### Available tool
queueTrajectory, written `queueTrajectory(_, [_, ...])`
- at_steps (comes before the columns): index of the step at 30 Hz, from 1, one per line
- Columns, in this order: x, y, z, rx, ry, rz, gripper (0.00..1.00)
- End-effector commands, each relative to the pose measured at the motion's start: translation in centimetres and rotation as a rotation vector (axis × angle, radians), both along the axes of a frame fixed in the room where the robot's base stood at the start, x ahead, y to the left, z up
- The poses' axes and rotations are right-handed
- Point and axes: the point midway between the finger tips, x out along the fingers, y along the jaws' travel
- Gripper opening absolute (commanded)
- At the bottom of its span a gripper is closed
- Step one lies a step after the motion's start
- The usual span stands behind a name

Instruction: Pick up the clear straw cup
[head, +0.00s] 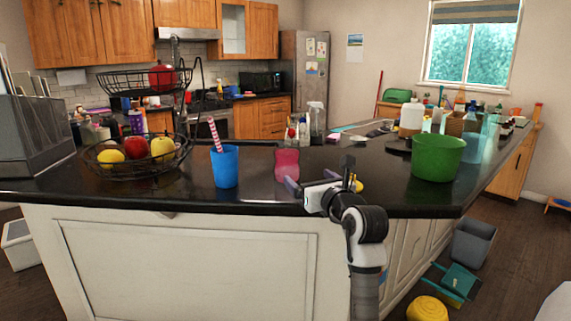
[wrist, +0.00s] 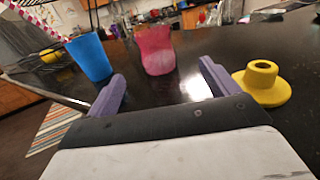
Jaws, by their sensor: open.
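A blue cup (head: 225,168) stands upright on the dark counter with a red-and-white striped straw (head: 215,135) in it. In the wrist view the blue cup (wrist: 89,57) is at upper left, beyond and left of the left finger. A translucent pink cup (head: 287,165) stands to its right, with no straw visible. In the wrist view the pink cup (wrist: 155,50) is ahead of my gripper, lined up with the gap between the fingers. My gripper (head: 298,188) is open and empty, low over the counter's front part, its purple fingers (wrist: 162,72) pointing toward the pink cup. No cup looks fully clear.
A yellow stepped object (wrist: 262,84) stands just right of my right finger. A two-tier wire basket with fruit (head: 137,160) is at left. A green pot (head: 438,158) is at right. Bottles (head: 316,122) stand behind. The counter's front edge is close to my arm.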

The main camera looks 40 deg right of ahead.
Motion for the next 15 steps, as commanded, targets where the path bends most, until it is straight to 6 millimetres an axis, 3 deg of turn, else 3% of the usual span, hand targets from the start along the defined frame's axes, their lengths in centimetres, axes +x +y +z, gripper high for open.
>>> queueTrajectory(9, [6.1,-1.3,0.3,0.002,-0.001,0.006,0.87])
queueTrajectory(15, [7.5,-1.6,0.1,0.001,-0.001,0.006,0.87])
